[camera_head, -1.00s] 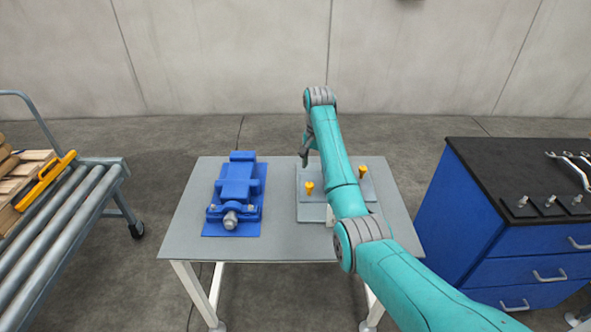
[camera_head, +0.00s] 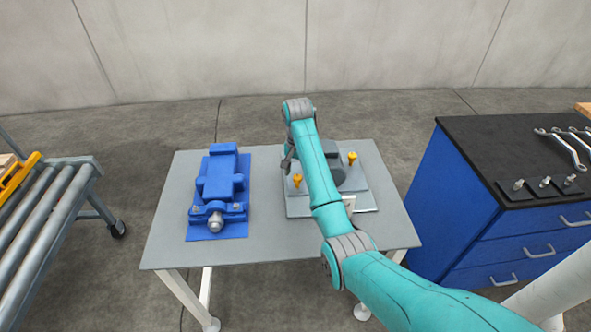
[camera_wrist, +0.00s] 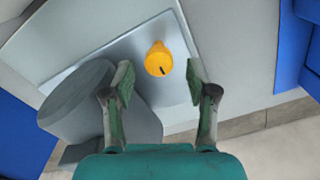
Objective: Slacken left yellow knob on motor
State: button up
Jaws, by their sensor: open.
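The motor is a grey cylinder (camera_wrist: 85,105) on a light metal plate (camera_head: 300,207) on the table; my arm hides part of it in the head view. A yellow knob (camera_head: 297,180) stands on the plate left of my arm, and another yellow knob (camera_head: 352,158) stands to the right. One yellow knob (camera_wrist: 159,60) with a dark mark shows in the wrist view; I cannot tell which of the two it is. My gripper (camera_wrist: 160,82) is open, its fingers on either side of that knob in the picture. I see no contact.
A blue vise (camera_head: 220,190) sits on the left of the grey table (camera_head: 265,245). A roller cart (camera_head: 50,215) stands at far left. A blue drawer cabinet (camera_head: 510,250) with wrenches (camera_head: 570,150) on its black top stands at right.

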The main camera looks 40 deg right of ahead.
jog(key=shift+f, duration=0.9)
grip_shut()
